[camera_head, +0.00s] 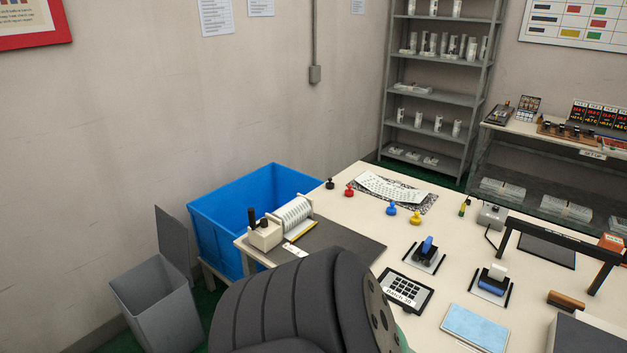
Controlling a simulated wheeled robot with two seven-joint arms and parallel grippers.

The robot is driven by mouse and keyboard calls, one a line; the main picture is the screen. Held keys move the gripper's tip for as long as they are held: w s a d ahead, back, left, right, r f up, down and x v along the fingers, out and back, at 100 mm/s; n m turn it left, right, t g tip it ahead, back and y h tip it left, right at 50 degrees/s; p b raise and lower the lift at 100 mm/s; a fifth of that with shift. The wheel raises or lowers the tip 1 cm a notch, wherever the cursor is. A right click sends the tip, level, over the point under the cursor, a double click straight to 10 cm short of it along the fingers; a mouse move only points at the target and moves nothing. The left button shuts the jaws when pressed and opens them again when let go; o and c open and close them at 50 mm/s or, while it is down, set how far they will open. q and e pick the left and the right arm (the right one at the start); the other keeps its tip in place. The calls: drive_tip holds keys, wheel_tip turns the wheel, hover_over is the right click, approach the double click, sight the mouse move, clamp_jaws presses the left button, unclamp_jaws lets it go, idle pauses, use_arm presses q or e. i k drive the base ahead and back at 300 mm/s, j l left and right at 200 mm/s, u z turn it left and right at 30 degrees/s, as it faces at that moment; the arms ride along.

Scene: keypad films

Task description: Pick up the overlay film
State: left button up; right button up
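No sheet in view is plainly marked as the overlay film. A dark-framed panel with a grid of black keys and a label reading "Batch 30" (405,291) lies flat near the front of the cream table. A fanned stack of white sheets (392,188) lies on a dark speckled mat (428,203) at the table's back; I cannot tell whether these are films. A light blue pad (475,327) lies at the front right. Neither of my grippers is in view.
A dark ribbed, rounded shape (290,305), like a chair back, blocks the table's front left. A roller device (292,217) stands beside a blue bin (215,222). Two small hand tools (426,250) (492,280), coloured stampers (391,208) and a black raised frame (560,240) crowd the table.

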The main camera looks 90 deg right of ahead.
sight(402, 289)
drive_tip(key=z, duration=3.5)
drive_tip(key=j+z, duration=0.15)
drive_tip(key=z, duration=0.25)
drive_tip(key=j+z, duration=0.1)
drive_tip(key=z, duration=0.3)
drive_tip(key=j+z, duration=0.15)
drive_tip(key=z, duration=0.3)
drive_tip(key=k+j+z, duration=0.1)
drive_tip(key=z, duration=0.3)
